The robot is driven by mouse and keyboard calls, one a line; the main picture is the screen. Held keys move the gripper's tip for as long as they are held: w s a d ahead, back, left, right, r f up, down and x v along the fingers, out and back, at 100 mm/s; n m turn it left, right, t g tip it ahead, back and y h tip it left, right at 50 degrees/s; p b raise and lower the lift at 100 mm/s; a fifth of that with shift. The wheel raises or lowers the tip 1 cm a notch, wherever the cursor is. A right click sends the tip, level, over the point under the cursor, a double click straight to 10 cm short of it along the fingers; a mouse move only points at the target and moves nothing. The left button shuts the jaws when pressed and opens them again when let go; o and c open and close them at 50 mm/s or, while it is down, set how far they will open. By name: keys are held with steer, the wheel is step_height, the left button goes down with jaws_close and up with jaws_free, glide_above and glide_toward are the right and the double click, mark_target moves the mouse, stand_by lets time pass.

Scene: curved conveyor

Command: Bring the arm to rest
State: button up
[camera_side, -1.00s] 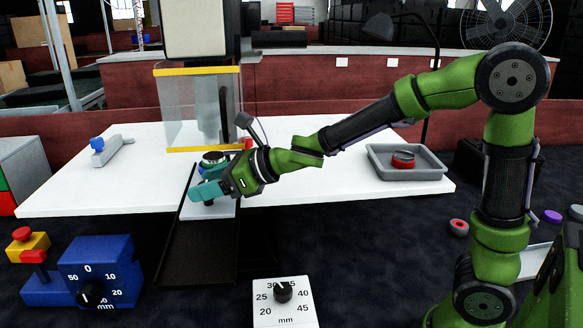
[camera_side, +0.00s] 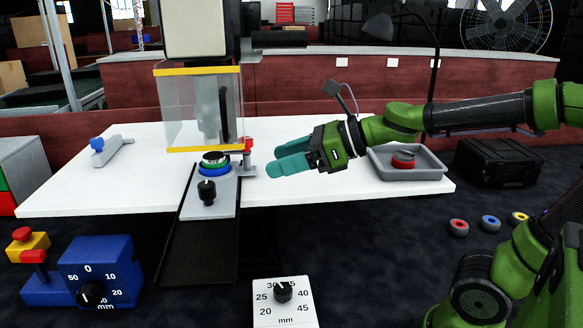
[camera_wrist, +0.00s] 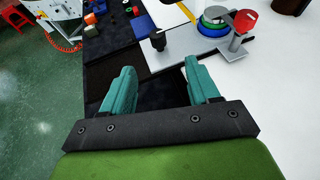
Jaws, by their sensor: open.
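My gripper (camera_side: 290,158) is in the air above the right half of the white table (camera_side: 340,202), with its teal fingers pointing left. In the wrist view the two fingers (camera_wrist: 162,92) stand apart with nothing between them. The gripper is to the right of the fixture plate (camera_side: 208,204), which carries a stacked round part (camera_side: 214,163) with green and blue rings and a black knob (camera_side: 206,192). The gripper is apart from these.
A clear guard box (camera_side: 200,105) with yellow edges stands behind the fixture. A grey tray (camera_side: 430,172) holding a red and black round part (camera_side: 403,160) lies right of the gripper. A dark chute (camera_side: 195,250) slopes down in front. Several coloured rings (camera_side: 490,222) lie at right.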

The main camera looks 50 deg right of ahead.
steer(key=d+m+t+h, duration=0.1)
steer(key=d+m+h, duration=0.35)
steer(key=m, duration=1.05)
steer(key=d+m+h, duration=0.4)
steer(key=d+m, duration=0.2)
steer(key=m, duration=0.8)
steer(key=s+a+f+m+g+y, duration=0.4)
steer(key=s+a+f+m, duration=0.3)
steer(key=m, duration=1)
steer(key=s+a+g, duration=0.1)
steer(key=s+a, duration=0.1)
steer(key=s, duration=0.2)
steer(key=shift+f, duration=0.2)
